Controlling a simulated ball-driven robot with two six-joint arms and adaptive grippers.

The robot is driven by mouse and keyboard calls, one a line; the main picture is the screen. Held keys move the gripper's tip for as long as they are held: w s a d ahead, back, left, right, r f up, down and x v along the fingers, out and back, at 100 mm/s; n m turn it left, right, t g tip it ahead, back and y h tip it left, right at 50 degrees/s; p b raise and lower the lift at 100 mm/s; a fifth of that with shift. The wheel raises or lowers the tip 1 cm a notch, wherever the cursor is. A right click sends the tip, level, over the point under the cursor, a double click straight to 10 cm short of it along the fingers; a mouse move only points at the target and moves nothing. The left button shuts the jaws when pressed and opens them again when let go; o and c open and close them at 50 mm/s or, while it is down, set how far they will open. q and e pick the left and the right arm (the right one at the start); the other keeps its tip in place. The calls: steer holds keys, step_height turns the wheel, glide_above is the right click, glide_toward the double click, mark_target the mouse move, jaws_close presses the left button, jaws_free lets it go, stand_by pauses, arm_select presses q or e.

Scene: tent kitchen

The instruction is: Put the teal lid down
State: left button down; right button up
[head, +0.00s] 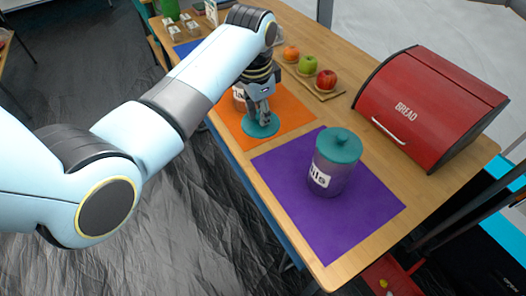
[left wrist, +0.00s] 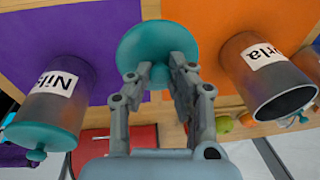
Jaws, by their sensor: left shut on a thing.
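My left gripper (head: 262,117) points down over the orange mat (head: 292,112) and is shut on the teal lid (head: 262,129), apparently by its knob. The lid is a flat round disc, roughly level; I cannot tell whether it touches the surface. In the left wrist view the lid (left wrist: 150,40) shows beyond the fingers. An open, lidless jar (left wrist: 265,80) with a white label stands beside it; in the head view this jar (head: 239,97) is partly hidden behind the gripper. A second jar (head: 328,178), labelled and topped with its own teal lid, stands on the purple mat (head: 350,215).
A red bread box (head: 430,105) stands at the right of the wooden table. An orange (head: 291,53), a green apple (head: 308,64) and a red apple (head: 326,80) sit on small boards at the back. The purple mat has free room around its jar.

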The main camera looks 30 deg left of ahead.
mark_target(258, 127)
arm_select(q)
step_height(258, 127, down, 8)
steer(key=shift+d+f+b, duration=0.1)
steer(key=shift+f+b, duration=0.1)
steer(key=shift+b, duration=0.4)
arm_select(e)
steer(key=shift+s+d+f, duration=0.15)
steer(key=shift+d+f, duration=0.45)
steer(key=shift+f, duration=0.1)
arm_select(q)
steer(key=shift+f, duration=0.1)
steer(key=c, duration=1.2)
jaws_free()
arm_select(e)
steer(key=shift+a+f, duration=0.1)
steer(key=shift+a, duration=0.2)
